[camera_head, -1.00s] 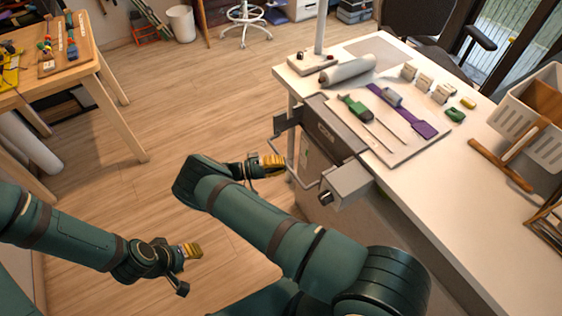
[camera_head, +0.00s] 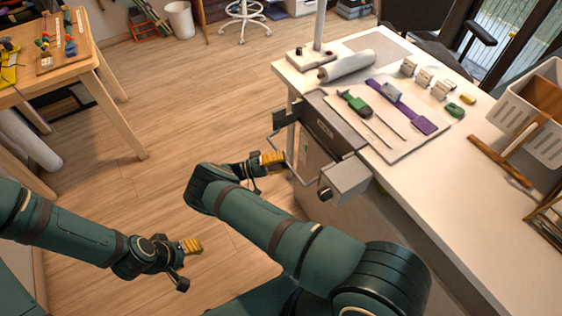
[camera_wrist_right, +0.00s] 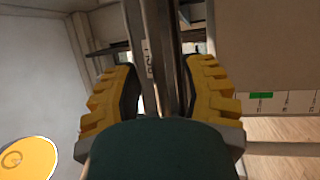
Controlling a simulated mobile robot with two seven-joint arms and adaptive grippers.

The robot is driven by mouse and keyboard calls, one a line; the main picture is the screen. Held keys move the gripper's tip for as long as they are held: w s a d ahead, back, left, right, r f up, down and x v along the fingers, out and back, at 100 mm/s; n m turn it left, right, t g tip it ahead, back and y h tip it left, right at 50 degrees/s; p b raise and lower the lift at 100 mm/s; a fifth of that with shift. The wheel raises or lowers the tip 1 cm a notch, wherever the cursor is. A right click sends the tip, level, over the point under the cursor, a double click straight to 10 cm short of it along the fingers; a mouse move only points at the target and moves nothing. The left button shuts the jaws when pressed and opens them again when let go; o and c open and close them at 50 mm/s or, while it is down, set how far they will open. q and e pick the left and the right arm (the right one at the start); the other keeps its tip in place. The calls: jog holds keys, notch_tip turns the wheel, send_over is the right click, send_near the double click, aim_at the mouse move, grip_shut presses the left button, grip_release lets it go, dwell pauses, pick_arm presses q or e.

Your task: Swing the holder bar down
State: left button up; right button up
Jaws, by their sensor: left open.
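The holder bar (camera_head: 303,181) is a thin bent grey bar at the front of the workbench, beside a long grey clamp rail (camera_head: 333,127). It hangs out from the bench's side between a dark bracket and a boxy end block. My right gripper (camera_head: 273,161) has yellow fingertips and sits close to the bar's left part; contact cannot be told. In the right wrist view, the right gripper's fingers (camera_wrist_right: 163,85) are apart, with a labelled grey metal rail (camera_wrist_right: 148,50) showing between them. My left gripper (camera_head: 192,246) is open and empty over the floor, away from the bench.
The end block (camera_head: 345,180) juts from the bench side near my right forearm. On the bench (camera_head: 465,205), a pale board (camera_head: 402,148) holds tools and a purple strip, and a white roll (camera_head: 347,66) lies behind.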

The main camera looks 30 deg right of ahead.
jog(key=shift+a, duration=0.2)
jog(key=v, duration=0.7)
jog(key=shift+a, duration=0.2)
dwell(0.6)
